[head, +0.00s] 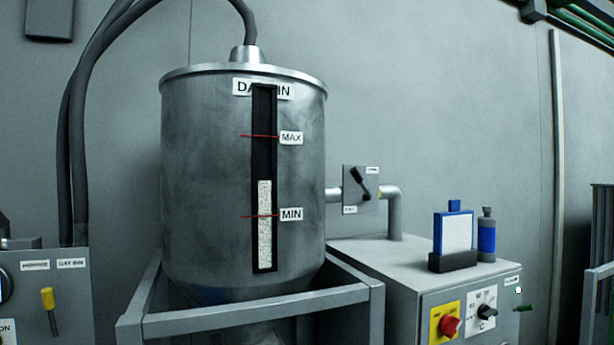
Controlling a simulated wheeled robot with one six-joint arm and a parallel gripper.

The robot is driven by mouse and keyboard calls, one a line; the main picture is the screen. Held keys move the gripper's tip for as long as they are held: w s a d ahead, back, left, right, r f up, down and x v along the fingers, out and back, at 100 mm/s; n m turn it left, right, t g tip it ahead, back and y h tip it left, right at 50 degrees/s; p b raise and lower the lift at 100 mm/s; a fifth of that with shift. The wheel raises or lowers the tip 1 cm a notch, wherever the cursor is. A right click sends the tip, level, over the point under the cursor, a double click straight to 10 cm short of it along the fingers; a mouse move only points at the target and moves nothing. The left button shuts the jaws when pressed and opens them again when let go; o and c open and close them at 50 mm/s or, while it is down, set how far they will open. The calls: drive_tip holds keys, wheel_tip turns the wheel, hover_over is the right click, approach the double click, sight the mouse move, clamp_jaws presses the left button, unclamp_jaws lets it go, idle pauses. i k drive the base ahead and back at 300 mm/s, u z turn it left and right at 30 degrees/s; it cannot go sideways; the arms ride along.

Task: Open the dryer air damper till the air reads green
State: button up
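A grey plate (350,203) with a black lever (358,184) sits on the pipe between the steel day bin and the grey cabinet. The lever slants up and to the left from its pivot. Small labels at the plate's top right and bottom left are too small to read surely. The grey cabinet (385,268) has a red knob on a yellow plate (446,324) and a black selector knob (487,311). A green-ended handle (525,306) sticks out at its right edge, beside a tiny pale spot (518,290). I cannot make out an air reading. My gripper is out of view.
The day bin (200,170) stands on a grey frame (250,305), its level between bottom and just above MIN. A white panel in a blue frame (457,232) and a blue-banded bottle (487,236) stand on the cabinet. A control box (45,290) is at left.

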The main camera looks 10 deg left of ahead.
sight(356, 175)
drive_tip(key=u, duration=0.15)
drive_tip(key=i, duration=1)
drive_tip(key=z, duration=0.3)
